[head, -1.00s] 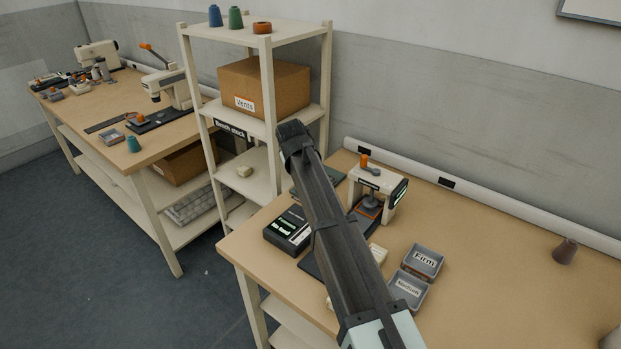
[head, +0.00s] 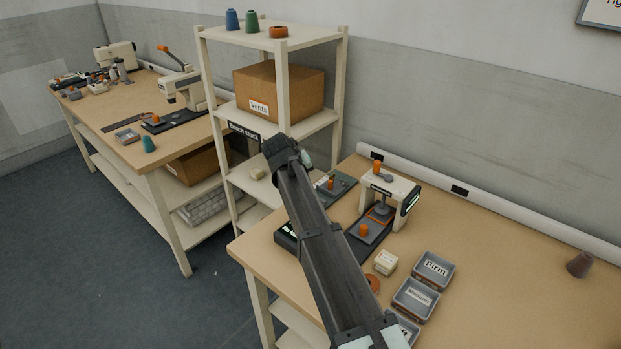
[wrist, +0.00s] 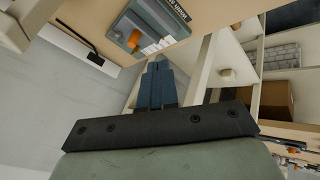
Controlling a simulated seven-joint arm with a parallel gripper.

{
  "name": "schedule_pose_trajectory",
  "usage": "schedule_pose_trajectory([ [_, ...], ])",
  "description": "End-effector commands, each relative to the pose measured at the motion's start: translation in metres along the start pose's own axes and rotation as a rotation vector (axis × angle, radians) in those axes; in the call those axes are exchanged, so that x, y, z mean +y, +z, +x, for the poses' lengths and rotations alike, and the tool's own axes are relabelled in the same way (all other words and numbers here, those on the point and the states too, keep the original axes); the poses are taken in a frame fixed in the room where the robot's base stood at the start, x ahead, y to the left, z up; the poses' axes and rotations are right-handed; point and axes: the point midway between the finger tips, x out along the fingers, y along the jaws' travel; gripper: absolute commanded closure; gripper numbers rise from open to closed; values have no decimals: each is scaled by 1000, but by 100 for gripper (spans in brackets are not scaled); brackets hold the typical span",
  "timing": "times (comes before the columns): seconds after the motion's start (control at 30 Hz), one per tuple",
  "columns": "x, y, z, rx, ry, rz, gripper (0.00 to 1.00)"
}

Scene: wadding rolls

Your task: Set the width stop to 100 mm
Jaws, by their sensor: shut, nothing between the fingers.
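A dark green-grey plate with an orange knob (head: 336,184) lies at the bench's far left corner, beside the shelf. It also shows upside down in the wrist view (wrist: 152,30), with the orange knob, pale label patches and a dark lettered edge.
A cream press (head: 388,190) with orange knobs stands right of the plate. A small cream block (head: 386,262) and grey trays (head: 433,269) lie nearer. The shelf (head: 285,120) with a cardboard box (head: 279,90) rises close to my gripper. The bench's right side is mostly clear.

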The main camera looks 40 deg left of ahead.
Motion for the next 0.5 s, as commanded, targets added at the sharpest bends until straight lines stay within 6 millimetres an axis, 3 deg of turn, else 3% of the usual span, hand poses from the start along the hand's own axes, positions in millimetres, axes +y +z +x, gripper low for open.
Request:
schedule_pose_trajectory([
  [0.5, 0, -1, 89, -2, 0, 0, 100],
])
